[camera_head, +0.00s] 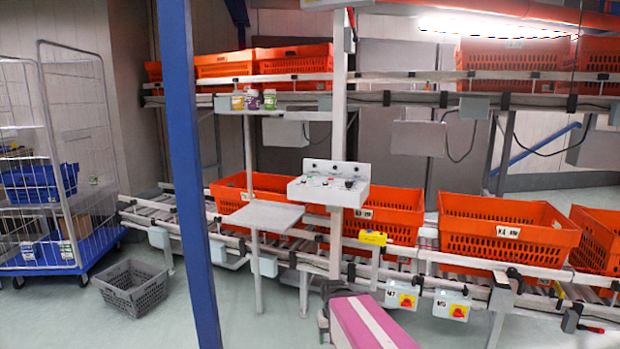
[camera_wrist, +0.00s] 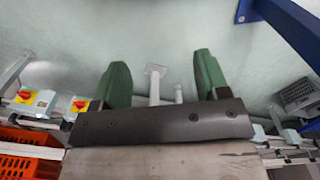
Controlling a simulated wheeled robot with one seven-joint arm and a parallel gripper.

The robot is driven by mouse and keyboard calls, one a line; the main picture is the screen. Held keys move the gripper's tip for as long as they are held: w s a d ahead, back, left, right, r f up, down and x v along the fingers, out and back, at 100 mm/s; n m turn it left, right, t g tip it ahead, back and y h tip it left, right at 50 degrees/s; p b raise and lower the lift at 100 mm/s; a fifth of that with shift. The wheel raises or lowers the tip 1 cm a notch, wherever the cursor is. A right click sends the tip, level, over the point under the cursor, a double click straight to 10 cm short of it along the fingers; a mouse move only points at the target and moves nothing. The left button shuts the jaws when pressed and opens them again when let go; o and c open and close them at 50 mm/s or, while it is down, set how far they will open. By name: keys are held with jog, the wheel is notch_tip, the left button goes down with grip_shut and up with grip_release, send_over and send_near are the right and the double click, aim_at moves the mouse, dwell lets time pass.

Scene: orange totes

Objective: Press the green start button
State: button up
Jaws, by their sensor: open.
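The white control panel (camera_head: 330,190) is fixed to a white upright post in the middle of the head view. Its sloped top carries several small buttons and a dark knob. They are too small to tell surely which one is the green start button. My gripper (camera_wrist: 160,76) shows in the wrist view with two green fingers wide apart and nothing between them. Behind the fingers lie the pale floor and the foot of a post. The control panel is not seen in the wrist view, and the gripper fingers are not clearly seen in the head view.
A small grey table (camera_head: 262,215) stands left of the panel. Orange totes (camera_head: 508,232) line the conveyor behind. A blue post (camera_head: 188,170) rises at the left front. Switch boxes (camera_head: 452,304) hang on the lower rail. A grey crate (camera_head: 132,287) lies on the floor beside a wire cart (camera_head: 75,150).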

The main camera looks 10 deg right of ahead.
grip_shut()
dwell(1.5)
